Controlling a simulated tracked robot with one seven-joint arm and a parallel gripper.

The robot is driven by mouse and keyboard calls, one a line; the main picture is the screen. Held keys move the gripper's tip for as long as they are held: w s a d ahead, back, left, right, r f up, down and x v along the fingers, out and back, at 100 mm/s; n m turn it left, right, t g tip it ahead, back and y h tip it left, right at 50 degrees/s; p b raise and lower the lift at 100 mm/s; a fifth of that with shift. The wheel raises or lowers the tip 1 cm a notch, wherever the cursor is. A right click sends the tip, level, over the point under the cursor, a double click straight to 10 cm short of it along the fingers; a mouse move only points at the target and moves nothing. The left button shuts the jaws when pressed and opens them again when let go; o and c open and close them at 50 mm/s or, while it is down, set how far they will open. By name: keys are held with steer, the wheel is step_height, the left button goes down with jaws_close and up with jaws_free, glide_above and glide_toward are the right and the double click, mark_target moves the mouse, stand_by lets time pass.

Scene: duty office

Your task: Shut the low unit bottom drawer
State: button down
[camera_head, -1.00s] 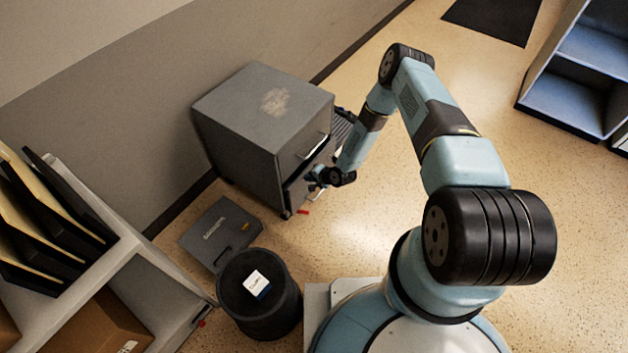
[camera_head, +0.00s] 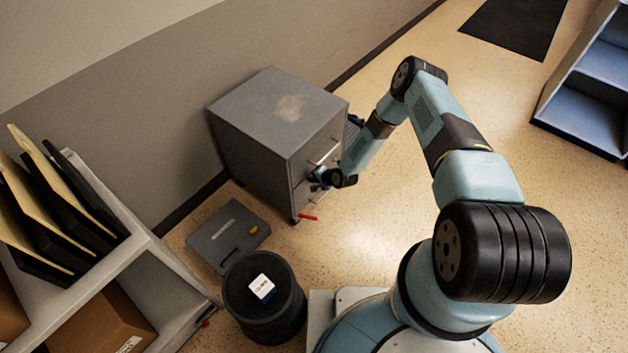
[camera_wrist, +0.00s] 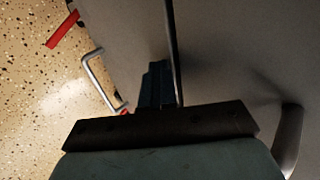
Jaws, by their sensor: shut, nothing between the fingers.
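The low unit (camera_head: 262,140) is a grey cabinet with a worn top, standing against the wall. Its upper drawer handle (camera_head: 326,153) shows in the head view. My gripper (camera_head: 322,180) is at the front of the unit, low down, and partly covers the bottom drawer. In the wrist view my shut, empty fingers (camera_wrist: 158,84) point at the grey drawer front (camera_wrist: 130,35), beside a dark seam between drawers. The bottom drawer handle (camera_wrist: 98,80) is left of the fingers. The bottom drawer looks flush or nearly so; contact with the fingers cannot be told.
A shelf with folders (camera_head: 165,262) stands left. A red object (camera_head: 308,217) lies by the unit's front.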

steer(key=shift+w+a+r, duration=0.2)
steer(key=shift+a, duration=0.15)
steer(key=s+d+r, duration=0.6)
steer(key=s+d, duration=0.1)
steer(key=d, duration=0.3)
steer(key=shift+r, duration=0.15)
